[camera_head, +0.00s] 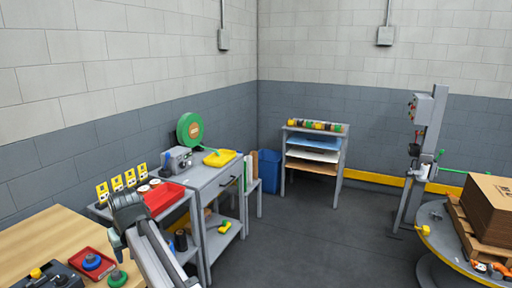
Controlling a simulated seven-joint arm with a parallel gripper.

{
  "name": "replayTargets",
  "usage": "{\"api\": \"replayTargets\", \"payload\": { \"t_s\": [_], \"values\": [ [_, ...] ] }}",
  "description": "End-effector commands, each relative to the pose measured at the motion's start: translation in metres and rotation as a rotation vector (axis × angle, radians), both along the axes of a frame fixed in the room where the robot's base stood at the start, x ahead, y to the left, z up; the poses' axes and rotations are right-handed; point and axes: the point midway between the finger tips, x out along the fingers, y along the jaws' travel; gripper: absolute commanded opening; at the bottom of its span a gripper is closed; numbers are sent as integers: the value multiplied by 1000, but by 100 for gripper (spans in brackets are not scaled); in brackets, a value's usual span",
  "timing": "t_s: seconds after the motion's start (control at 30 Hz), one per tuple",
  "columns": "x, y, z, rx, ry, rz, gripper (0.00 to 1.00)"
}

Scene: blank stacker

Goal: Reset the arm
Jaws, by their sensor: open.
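My arm rises from the bottom edge to a dark, ribbed wrist left of centre. My gripper (117,246) hangs below that wrist, over the right part of the wooden table (45,238), close to a red tray (87,264). It is small and partly blended with the arm, but it is open, and I see nothing held in it. Its height above the table is hard to tell.
A red bin (163,198) and yellow cards (117,183) are on the grey bench behind my wrist. A yellow tray (220,157) and green reel (190,130) stand farther back. A round table (440,238) with cardboard (490,213) is right. The middle floor is clear.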

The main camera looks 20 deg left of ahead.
Motion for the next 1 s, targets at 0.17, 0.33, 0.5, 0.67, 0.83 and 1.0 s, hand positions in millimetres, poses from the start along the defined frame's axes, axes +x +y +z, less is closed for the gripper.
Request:
{"api": "replayTargets", "payload": {
  "t_s": [0.17, 0.33, 0.5, 0.67, 0.83, 1.0],
  "values": [
    [73, -67, -50, -30, 15, -123, 59],
    [130, -132, -94, -56, 32, -235, 59],
    [177, -204, -134, -80, 51, -347, 59],
    [210, -275, -170, -102, 70, -451, 59],
    [235, -352, -205, -122, 94, -562, 59],
    [248, -430, -238, -142, 121, -673, 59]
  ]
}}
